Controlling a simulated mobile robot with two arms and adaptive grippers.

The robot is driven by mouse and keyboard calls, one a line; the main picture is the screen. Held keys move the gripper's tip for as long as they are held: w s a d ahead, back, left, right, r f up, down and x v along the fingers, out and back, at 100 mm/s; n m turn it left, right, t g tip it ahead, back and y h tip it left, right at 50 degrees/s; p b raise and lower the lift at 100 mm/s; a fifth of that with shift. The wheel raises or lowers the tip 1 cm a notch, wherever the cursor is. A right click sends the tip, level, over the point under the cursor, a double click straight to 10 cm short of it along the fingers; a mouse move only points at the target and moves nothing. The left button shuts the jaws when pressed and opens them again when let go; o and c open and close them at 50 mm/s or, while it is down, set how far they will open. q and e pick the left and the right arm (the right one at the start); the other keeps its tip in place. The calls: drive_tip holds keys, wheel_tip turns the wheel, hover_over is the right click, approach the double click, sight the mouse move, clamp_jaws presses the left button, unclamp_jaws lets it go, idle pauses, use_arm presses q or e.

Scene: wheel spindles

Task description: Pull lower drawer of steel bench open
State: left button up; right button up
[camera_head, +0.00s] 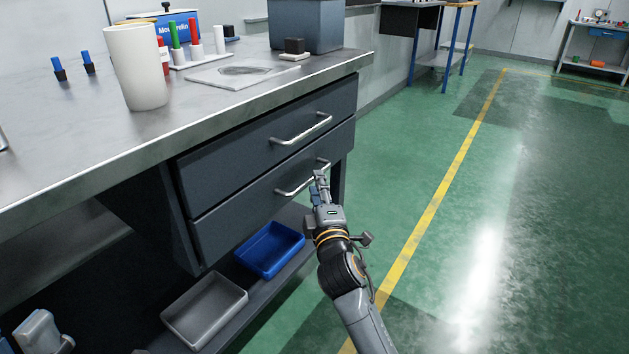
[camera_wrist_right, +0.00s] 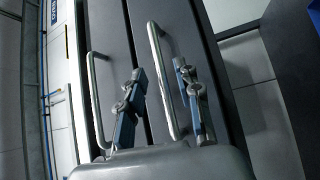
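The steel bench (camera_head: 95,155) has two dark drawers stacked under its right end. Both look shut, their fronts flush. The lower drawer (camera_head: 235,218) has a silver bar handle (camera_head: 290,188), partly hidden by my right gripper (camera_head: 320,180). In the right wrist view, the lower handle (camera_wrist_right: 158,50) runs between the two open fingers of that gripper (camera_wrist_right: 160,72), one finger on each side. Contact cannot be told. The upper drawer (camera_head: 265,135) has its own handle (camera_head: 302,129), left of the fingers in the wrist view (camera_wrist_right: 93,85). A grey part of my left arm, perhaps the gripper (camera_head: 40,332), shows at the lower left corner.
A blue tray (camera_head: 270,250) and a grey tray (camera_head: 204,308) lie on the low shelf under the drawers. A white cup (camera_head: 137,68), a marker rack and a grey bin (camera_head: 305,25) stand on the bench top. Green floor to the right is clear.

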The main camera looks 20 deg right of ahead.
drive_tip(key=shift+w+d+r+b, duration=0.15)
drive_tip(key=shift+w+b, duration=0.1)
drive_tip(key=shift+w, duration=0.8)
drive_tip(key=shift+w+d+r+b, duration=0.1)
drive_tip(key=shift+w+d+b, duration=0.1)
drive_tip(key=shift+w, duration=0.85)
drive_tip(key=shift+c, duration=0.2)
clamp_jaws()
